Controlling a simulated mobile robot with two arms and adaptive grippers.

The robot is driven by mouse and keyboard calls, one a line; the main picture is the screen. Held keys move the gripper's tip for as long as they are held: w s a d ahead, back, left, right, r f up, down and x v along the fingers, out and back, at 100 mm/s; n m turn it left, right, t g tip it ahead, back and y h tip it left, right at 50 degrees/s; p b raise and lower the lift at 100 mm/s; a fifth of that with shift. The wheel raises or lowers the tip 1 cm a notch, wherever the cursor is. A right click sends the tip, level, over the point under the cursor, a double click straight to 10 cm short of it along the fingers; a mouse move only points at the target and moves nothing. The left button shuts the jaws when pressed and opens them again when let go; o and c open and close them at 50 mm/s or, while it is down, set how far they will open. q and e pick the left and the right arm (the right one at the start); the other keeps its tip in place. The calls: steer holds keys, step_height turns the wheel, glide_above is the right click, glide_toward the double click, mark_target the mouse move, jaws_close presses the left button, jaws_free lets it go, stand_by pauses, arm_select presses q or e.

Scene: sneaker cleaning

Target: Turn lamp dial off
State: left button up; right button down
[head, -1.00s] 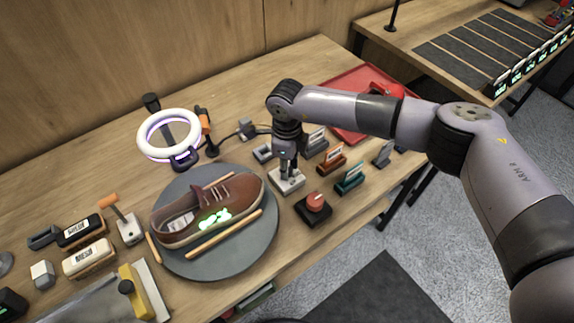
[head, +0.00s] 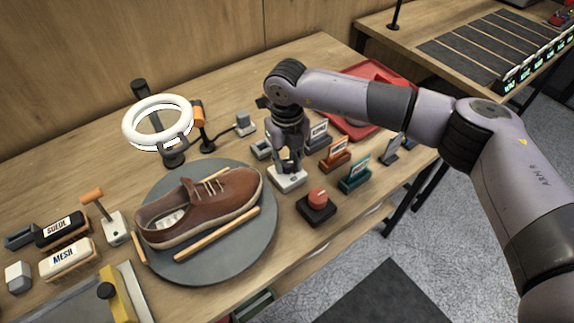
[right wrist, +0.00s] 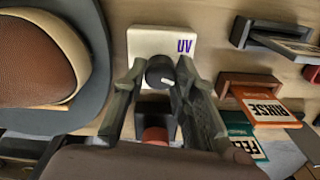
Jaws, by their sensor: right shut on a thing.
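The lamp dial is a black knob (right wrist: 160,72) on a white base marked UV (right wrist: 143,42); the white base also shows in the head view (head: 286,181). My right gripper (head: 288,167) points straight down over it. In the right wrist view my right gripper (right wrist: 161,84) has its fingers closed around the knob, one on each side. The ring lamp (head: 158,123) stands behind the turntable, plain white with no violet glow. The brown sneaker (head: 212,203) lies on the grey round turntable (head: 238,256) and shows no green glow. My left gripper is not in view.
A red button on a black base (head: 317,204) stands just in front of the dial. Orange (head: 335,158) and teal (head: 354,179) label holders stand to its right. MESH (head: 67,259) and SUEDE brushes lie at the left. A red tray (head: 362,87) lies behind.

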steer(key=m+b, duration=0.2)
steer(key=m, duration=0.1)
steer(key=shift+w+f+m, duration=0.1)
steer(key=shift+f+m, duration=0.05)
steer(key=shift+m, duration=0.25)
steer(key=m+b, duration=0.2)
steer(key=m, duration=0.1)
steer(key=shift+m+b, duration=0.3)
steer(key=m+b, duration=0.2)
steer(key=m, duration=0.2)
steer(key=shift+m+b, duration=0.65)
steer(key=shift+m, duration=0.65)
steer(key=shift+r, duration=0.2)
steer(key=c, duration=1.3)
jaws_free()
